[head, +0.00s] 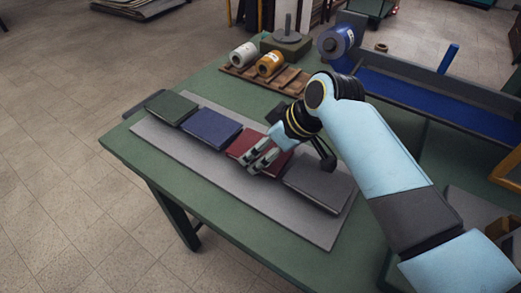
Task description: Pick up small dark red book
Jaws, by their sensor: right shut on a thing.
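The small dark red book (241,142) lies on a grey mat (172,144) on the green table, third from the left in a row of books. My right gripper (258,165) comes down over it from the upper right. Its fingers are shut on the red book near its front edge and cover part of it. The book appears to lie on the mat still; I cannot tell whether it is lifted. My left gripper does not show.
A green book (172,107) and a blue book (210,128) lie left of the red one, a grey book (318,184) right of it. A blue tray (430,100) is at back right. The mat's front strip is clear.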

